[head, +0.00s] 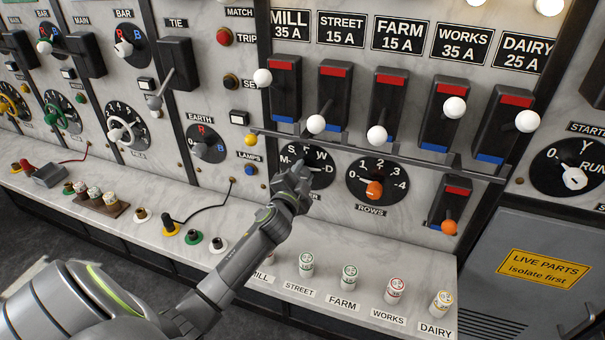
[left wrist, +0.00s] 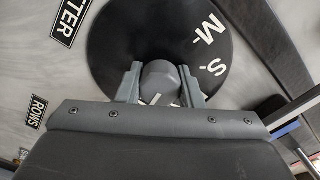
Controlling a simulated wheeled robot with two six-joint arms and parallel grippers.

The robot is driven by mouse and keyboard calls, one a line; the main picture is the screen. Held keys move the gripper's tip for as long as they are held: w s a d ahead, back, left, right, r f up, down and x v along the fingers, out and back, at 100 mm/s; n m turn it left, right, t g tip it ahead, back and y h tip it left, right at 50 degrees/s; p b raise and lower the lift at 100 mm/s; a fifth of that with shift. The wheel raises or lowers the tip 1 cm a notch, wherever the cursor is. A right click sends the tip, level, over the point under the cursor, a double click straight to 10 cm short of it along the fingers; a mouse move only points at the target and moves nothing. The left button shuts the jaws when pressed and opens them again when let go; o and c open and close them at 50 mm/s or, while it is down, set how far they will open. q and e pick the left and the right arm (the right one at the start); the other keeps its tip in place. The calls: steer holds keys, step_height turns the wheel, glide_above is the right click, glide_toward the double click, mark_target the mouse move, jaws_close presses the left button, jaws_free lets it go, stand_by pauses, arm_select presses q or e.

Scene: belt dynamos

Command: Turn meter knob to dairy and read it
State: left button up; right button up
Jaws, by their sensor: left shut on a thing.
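The meter dial (head: 322,180) is a black disc lettered M, S, F, W and D in the head view. My left gripper (head: 298,178) is at its centre and hides the knob and part of the face there. In the left wrist view the grey knob (left wrist: 160,80) sits between the two fingers of my left gripper (left wrist: 160,84), which is shut on it. A white line shows on the knob, but the letter it points to cannot be told. M and S show on the dial (left wrist: 190,25). The DAIRY label (head: 528,53) is at the upper right. My right gripper is not in view.
The ROWS dial (head: 377,182) with an orange knob is just right of the meter dial. Several fuses, one at DAIRY (head: 441,304), stand on the marble shelf (head: 410,270) below.

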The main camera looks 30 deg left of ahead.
arm_select(q)
steer(key=o, duration=1)
steer(key=shift+c, duration=0.2)
steer(key=b+v, duration=0.3)
steer(key=v, duration=1.4)
steer(key=shift+s, duration=0.25)
steer(key=shift+f, duration=0.15)
